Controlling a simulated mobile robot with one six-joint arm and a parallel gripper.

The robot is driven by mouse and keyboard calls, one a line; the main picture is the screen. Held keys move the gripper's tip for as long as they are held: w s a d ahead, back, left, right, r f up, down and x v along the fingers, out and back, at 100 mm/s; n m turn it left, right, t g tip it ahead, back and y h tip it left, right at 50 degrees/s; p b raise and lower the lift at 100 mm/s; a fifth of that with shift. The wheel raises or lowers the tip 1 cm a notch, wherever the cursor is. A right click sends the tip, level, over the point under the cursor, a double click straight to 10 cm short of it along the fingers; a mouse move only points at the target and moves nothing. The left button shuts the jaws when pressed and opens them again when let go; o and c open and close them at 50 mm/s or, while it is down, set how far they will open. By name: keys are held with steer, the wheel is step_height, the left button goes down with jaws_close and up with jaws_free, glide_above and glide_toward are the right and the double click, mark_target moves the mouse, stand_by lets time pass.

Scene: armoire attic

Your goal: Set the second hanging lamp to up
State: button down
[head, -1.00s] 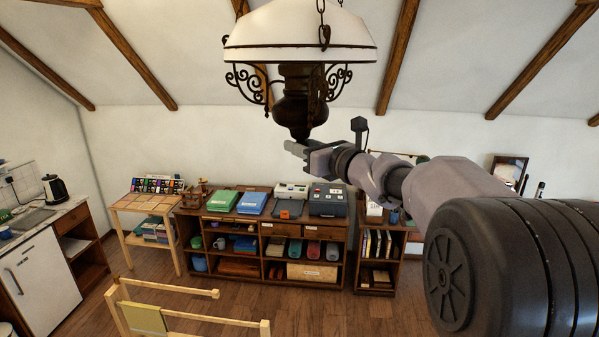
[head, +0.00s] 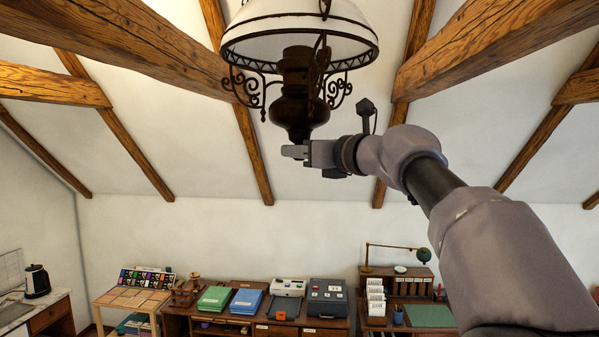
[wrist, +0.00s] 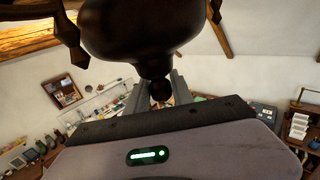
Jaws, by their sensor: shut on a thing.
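The hanging lamp (head: 298,55) has a white shade, dark scrolled metalwork and a dark round body, and hangs at the top middle of the head view. My gripper (head: 294,152) is at the lamp's lower end, reaching in from the right. In the wrist view the lamp's dark body (wrist: 140,30) fills the top, and its small bottom knob (wrist: 155,92) sits between my two fingers. My gripper is shut on this knob. Only one hanging lamp is in view, and its top is cut off by the frame.
Wooden beams (head: 140,45) cross the sloped white ceiling on both sides of the lamp. Below, a cabinet (head: 260,325) with folders and machines stands along the back wall. A desk lamp (head: 424,255) stands to its right. The air left of the lamp is clear.

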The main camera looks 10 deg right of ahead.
steer(key=shift+r, duration=0.7)
steer(key=shift+s, duration=0.1)
steer(key=c, duration=1.1)
jaws_free()
steer(key=shift+f, duration=0.1)
steer(key=shift+d, duration=0.1)
steer(key=b+v, duration=0.5)
steer(key=v, duration=1.2)
steer(key=shift+b, duration=0.3)
